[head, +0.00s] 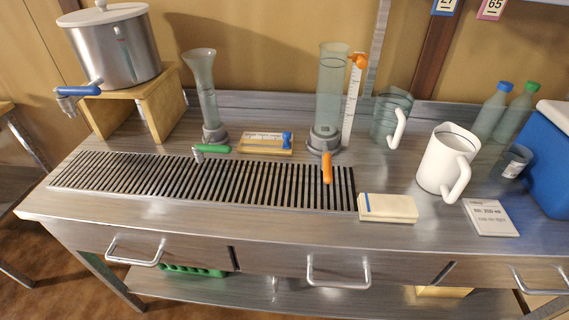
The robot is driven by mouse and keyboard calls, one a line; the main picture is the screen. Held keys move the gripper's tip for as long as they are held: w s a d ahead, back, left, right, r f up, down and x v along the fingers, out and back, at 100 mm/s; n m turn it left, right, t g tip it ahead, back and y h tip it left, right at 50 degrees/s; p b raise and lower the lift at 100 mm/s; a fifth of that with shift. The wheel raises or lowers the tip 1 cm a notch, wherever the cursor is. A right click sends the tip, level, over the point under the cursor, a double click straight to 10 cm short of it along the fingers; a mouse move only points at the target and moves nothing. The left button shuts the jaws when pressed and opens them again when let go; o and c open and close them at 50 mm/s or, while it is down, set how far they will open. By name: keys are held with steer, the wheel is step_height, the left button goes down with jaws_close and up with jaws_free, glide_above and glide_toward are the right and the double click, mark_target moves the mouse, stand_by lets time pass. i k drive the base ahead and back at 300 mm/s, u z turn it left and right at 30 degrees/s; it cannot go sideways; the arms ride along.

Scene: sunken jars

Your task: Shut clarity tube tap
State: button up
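Two clear tubes stand upright in grey bases at the back of the slotted drain. No label tells which is the clarity tube. The tall straight tube (331,88) is right of centre, beside a white scale (352,100) with an orange slider. Its tap has an orange handle (327,168) pointing toward the front. The narrower, flared tube (205,88) is at left. Its tap has a green handle (213,148) lying sideways to the right. No water flow is visible at either tap. My gripper is not in view.
A steel pot (113,50) with a blue-handled tap stands on a wooden stand (158,98). The slotted drain (130,178) is clear.

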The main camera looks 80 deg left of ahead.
mark_target(326, 155)
steer(key=u, duration=3.05)
steer(key=i, duration=0.55)
steer(key=u, duration=0.05)
